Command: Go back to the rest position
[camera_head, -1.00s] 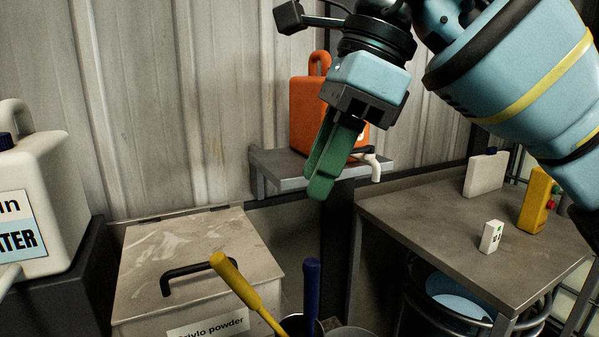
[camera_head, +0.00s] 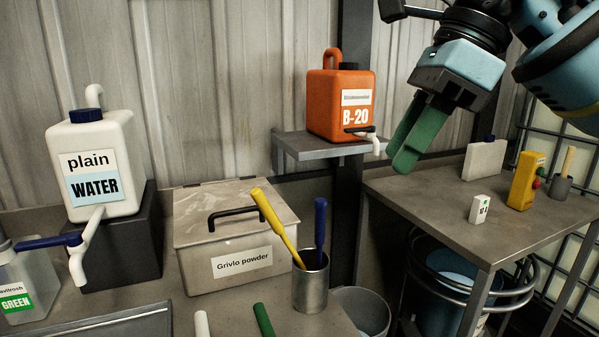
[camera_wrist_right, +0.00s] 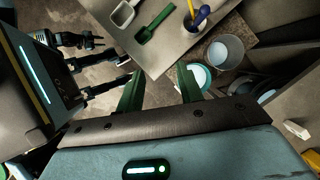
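My right gripper (camera_head: 402,158), with green fingers, hangs in the air at the upper right of the head view, pointing down and left. It is in front of the metal table and right of the orange container. In the right wrist view its two fingers (camera_wrist_right: 160,82) stand apart with nothing between them, so it is open and empty. My left gripper does not show in the head view, and I cannot make it out for certain in the wrist view.
An orange B-20 container (camera_head: 325,100) stands on a wall shelf (camera_head: 300,148). A water container (camera_head: 125,150), a Grivlo powder box (camera_head: 205,240) and a metal cup (camera_head: 311,285) with tools stand left. The right table (camera_head: 430,205) holds small items. A blue bin (camera_head: 445,290) sits below.

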